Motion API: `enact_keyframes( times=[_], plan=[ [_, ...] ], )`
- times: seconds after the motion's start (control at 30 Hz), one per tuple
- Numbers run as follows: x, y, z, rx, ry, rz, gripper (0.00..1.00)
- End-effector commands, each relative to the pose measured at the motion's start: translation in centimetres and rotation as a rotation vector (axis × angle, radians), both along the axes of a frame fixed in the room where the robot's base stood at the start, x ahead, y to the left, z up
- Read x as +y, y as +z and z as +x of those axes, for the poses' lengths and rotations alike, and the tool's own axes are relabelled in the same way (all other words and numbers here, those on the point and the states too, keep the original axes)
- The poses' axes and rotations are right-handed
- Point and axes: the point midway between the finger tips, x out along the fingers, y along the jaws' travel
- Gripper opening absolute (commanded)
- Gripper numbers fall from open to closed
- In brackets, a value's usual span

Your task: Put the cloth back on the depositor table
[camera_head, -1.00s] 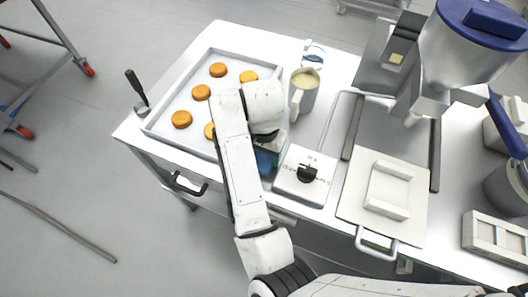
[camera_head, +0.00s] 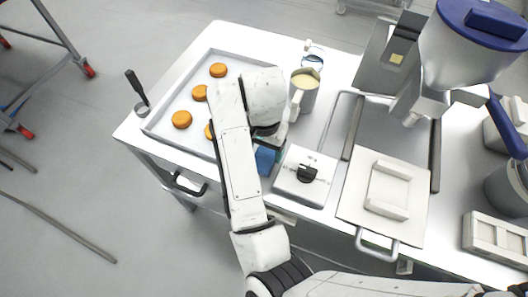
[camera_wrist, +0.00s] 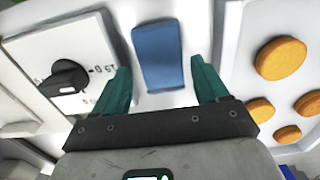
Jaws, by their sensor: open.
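The blue folded cloth (camera_head: 266,160) lies flat on the white depositor table (camera_head: 215,36), between the tray of rounds and the white dial box. In the wrist view the cloth (camera_wrist: 158,56) lies ahead of and between the two green fingers of my gripper (camera_wrist: 165,82). The fingers are spread wide, with nothing held between them. In the head view my arm covers most of the gripper and part of the cloth's surroundings.
The tray (camera_head: 160,127) with several orange rounds is left of the cloth. The dial box (camera_head: 304,188) is close on its right. A jug (camera_head: 304,95) stands behind. The depositor (camera_head: 455,50) and a white board (camera_head: 350,205) are further right.

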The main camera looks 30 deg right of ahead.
Motion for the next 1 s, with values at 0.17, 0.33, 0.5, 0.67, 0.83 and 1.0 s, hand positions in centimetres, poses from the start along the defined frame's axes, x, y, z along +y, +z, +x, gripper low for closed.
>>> enact_keyframes(
  times=[0.17, 0.33, 0.5, 0.67, 0.83, 1.0],
  plan=[
    [0.2, 4.6, 0.1, -0.004, -0.002, 0.007, 0.74],
    [0.2, 7.4, 0.1, -0.003, 0.0, 0.005, 0.74],
    [0.1, 8.9, 0.1, -0.002, 0.0, 0.003, 0.74],
    [0.0, 9.3, 0.0, 0.0, 0.001, 0.0, 0.74],
    [0.0, 9.3, 0.0, 0.0, 0.002, 0.0, 0.74],
    [0.0, 9.3, 0.0, 0.0, 0.002, 0.0, 0.74]
  ],
)
